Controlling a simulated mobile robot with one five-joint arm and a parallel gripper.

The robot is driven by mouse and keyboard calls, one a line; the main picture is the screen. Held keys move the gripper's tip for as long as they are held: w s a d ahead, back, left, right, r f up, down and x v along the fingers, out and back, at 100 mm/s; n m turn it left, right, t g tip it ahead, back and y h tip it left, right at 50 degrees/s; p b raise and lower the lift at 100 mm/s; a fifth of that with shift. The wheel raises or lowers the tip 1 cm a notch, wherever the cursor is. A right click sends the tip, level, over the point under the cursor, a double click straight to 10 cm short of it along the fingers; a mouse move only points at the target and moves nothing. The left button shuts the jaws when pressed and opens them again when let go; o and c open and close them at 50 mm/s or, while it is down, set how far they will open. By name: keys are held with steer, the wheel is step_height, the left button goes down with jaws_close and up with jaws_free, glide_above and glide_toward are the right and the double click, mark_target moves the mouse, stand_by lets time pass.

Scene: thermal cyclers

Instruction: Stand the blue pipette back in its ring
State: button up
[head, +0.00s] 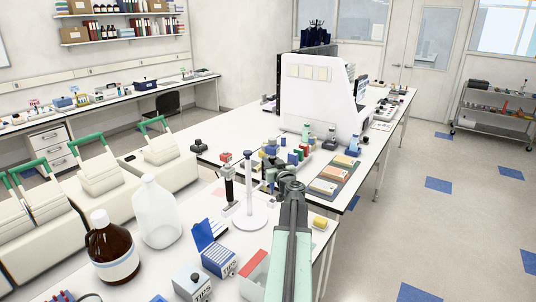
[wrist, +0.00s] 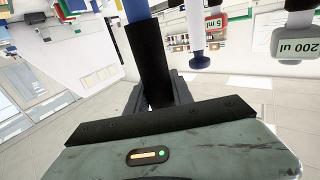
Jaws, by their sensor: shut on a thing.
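My gripper (wrist: 158,98) is shut on the blue pipette (wrist: 138,10), around its black part, in the wrist view. The pipette's far end runs out of that frame. In the head view my gripper (head: 289,183) is just right of the white pipette stand (head: 250,217), and the held pipette is hard to make out there. The stand's white post (head: 249,187) has a blue top, which also shows in the wrist view (wrist: 200,61), apart from the held pipette. A black pipette with a red top (head: 228,185) hangs at the stand's left. I cannot make out the empty ring.
A blue tip box (head: 217,260) with an open lid, a grey tip box (head: 192,283), a clear bottle (head: 157,212) and a brown bottle (head: 112,247) stand left of my arm. A yellow block (head: 320,221) lies right. A white machine (head: 317,98) stands behind.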

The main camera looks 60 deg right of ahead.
mark_target(273, 186)
step_height(273, 186, up, 2)
steer(key=shift+s+r+p, duration=0.1)
steer(key=shift+s+p, duration=0.05)
steer(key=shift+p, duration=0.2)
steer(key=shift+s+n+t+y, duration=0.1)
steer(key=shift+n+t+y, duration=0.2)
steer(key=shift+w+a+f+b, duration=0.1)
steer(key=shift+w+f+b, duration=0.1)
steer(key=shift+f+b, duration=2.1)
steer(key=shift+b, duration=0.05)
steer(key=shift+f, duration=0.15)
steer(key=shift+f+b, duration=1.9)
steer(key=shift+b, duration=0.15)
steer(key=shift+f+b, duration=2.2)
steer(key=o, duration=0.8)
steer(key=shift+r, duration=0.1)
steer(key=shift+o, duration=0.2)
